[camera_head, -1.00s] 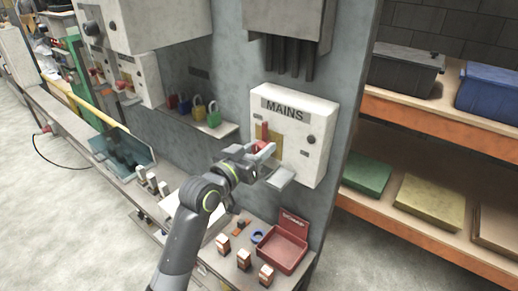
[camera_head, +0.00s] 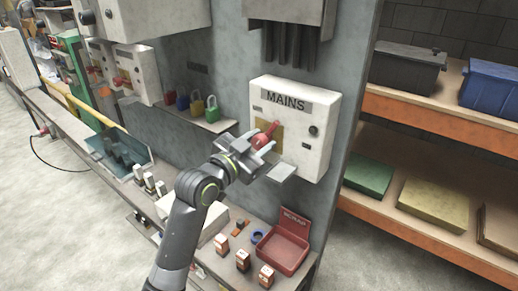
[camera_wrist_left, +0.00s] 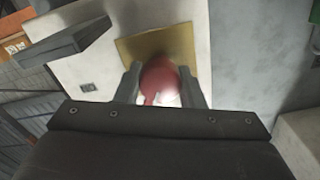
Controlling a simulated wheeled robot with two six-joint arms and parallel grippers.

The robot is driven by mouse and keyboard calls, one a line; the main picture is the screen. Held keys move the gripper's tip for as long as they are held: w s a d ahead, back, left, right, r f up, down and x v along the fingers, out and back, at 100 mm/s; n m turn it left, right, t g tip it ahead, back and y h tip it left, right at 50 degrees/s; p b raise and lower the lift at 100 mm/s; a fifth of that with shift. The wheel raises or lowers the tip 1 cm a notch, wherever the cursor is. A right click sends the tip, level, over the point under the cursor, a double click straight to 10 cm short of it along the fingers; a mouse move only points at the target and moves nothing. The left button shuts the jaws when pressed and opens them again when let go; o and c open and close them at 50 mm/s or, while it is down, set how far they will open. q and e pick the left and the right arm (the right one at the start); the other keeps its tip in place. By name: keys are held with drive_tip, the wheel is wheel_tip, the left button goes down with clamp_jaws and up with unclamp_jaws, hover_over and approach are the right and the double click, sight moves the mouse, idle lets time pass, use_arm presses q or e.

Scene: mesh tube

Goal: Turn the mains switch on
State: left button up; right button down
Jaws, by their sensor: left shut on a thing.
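The white mains switch box (camera_head: 318,152), labelled MAINS, is fixed on the grey panel in the head view. Its red switch handle (camera_head: 262,138) stands in front of a brass-coloured plate (camera_head: 277,142) and slants up to the right. My left gripper (camera_head: 260,147) is at the handle, shut on its red end. In the left wrist view the round red end of the handle (camera_wrist_left: 160,78) sits between the two fingers, with the brass plate (camera_wrist_left: 190,42) behind it. The fingers hide part of the handle. My right gripper is not in view.
A shelf with several coloured padlocks (camera_head: 197,107) is left of the box. Below, the bench holds a red tray (camera_head: 281,252) and several small copper-and-black parts (camera_head: 243,260). Racking with bins (camera_head: 405,72) stands at the right. A black knob (camera_head: 314,131) is on the box.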

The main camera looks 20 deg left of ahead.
use_arm(q)
drive_tip(key=m+b, duration=0.2)
drive_tip(key=m, duration=0.1)
drive_tip(key=m+b, duration=0.2)
drive_tip(key=m, duration=0.1)
drive_tip(key=shift+f+m, duration=0.2)
drive_tip(key=shift+m, duration=0.1)
drive_tip(key=m+b, duration=0.3)
drive_tip(key=m, duration=0.2)
drive_tip(key=shift+r+b, duration=0.1)
drive_tip(key=shift+b, duration=0.25)
drive_tip(key=o, duration=1)
